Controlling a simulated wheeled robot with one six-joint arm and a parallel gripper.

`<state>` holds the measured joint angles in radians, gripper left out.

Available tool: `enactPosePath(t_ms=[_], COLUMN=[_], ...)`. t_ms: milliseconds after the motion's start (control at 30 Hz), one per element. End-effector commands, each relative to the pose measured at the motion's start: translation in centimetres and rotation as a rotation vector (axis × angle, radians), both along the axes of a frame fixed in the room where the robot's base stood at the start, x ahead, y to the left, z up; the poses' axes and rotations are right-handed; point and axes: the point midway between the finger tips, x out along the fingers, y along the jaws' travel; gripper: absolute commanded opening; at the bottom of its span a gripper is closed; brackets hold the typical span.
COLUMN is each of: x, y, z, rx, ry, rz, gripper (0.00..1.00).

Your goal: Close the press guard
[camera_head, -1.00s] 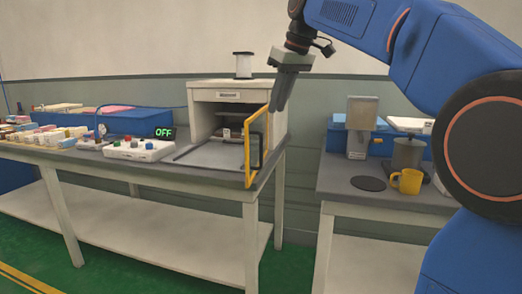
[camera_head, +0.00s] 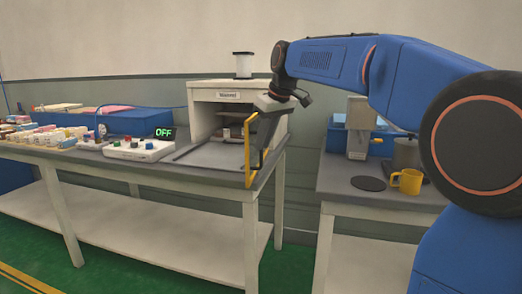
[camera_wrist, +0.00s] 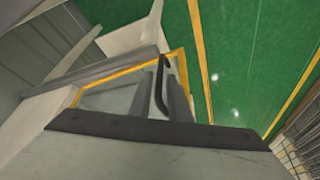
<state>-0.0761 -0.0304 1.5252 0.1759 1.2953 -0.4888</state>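The press guard (camera_head: 248,165) is a yellow-edged frame that stands swung open at the right front of the press (camera_head: 214,95), jutting toward me. The press opening is uncovered. The guard's dark handle (camera_wrist: 160,86) shows in the wrist view, along with the yellow frame (camera_wrist: 125,71). My gripper (camera_head: 264,118) is pointed down at the top of the guard, on its right side. In the wrist view my grey fingers (camera_wrist: 160,101) look apart, with the handle near and between them; contact cannot be told. The fingertips are partly hidden behind the guard in the head view.
Several small boxes (camera_head: 45,135) lie further left. A yellow mug (camera_head: 407,182) and a grey machine (camera_head: 360,125) stand on the right bench.

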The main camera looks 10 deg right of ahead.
Motion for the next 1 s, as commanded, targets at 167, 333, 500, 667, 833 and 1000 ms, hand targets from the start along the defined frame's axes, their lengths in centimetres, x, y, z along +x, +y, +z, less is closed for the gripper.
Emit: enactPosePath(t_ms=[167, 333, 500, 667, 833, 1000], x=[0.8, 1.1, 1.2, 1.2, 1.2, 1.3], y=[0.4, 0.6, 0.7, 0.7, 0.7, 0.8], z=[-2.2, -3.2, -3.5, -3.4, -3.4, -3.4], rx=[-0.001, -0.001, 0.000, 0.000, 0.000, 0.000], ry=[0.001, 0.000, -0.001, -0.001, -0.001, -0.001], rz=[0.000, 0.000, 0.000, 0.000, 0.000, -0.003], gripper=[0.17, 0.17, 0.17, 0.17, 0.00, 0.00])
